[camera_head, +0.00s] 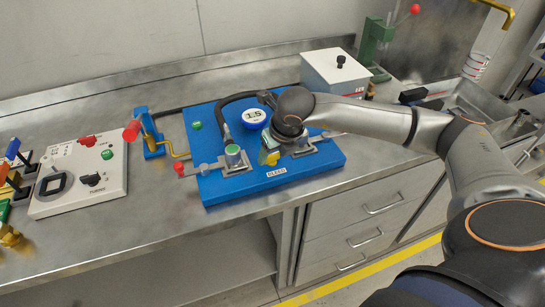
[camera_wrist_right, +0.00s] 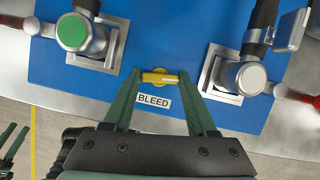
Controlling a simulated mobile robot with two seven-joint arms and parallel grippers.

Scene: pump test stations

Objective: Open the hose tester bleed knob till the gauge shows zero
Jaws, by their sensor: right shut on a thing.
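The yellow bleed knob (camera_wrist_right: 160,77) sits on the blue hose tester plate (camera_wrist_right: 185,30), just above a BLEED label (camera_wrist_right: 153,102). My right gripper (camera_wrist_right: 159,78) has its dark green fingers on either side of the knob and is shut on it. In the head view the knob (camera_head: 272,158) shows below my right wrist, which hides most of the fingers. The round blue-rimmed gauge (camera_head: 254,116) stands behind the knob; its digits are not zero, though too small to read surely. My left gripper (camera_wrist_right: 18,128) hangs low at the wrist view's left edge, fingers apart and empty.
A green-capped fitting (camera_head: 233,154) stands left of the knob, and a grey-capped one (camera_wrist_right: 245,77) right of it. A black hose (camera_head: 225,105) curves behind. A pump panel (camera_head: 85,170) stands left, a white box (camera_head: 335,72) behind right. The front bench is clear.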

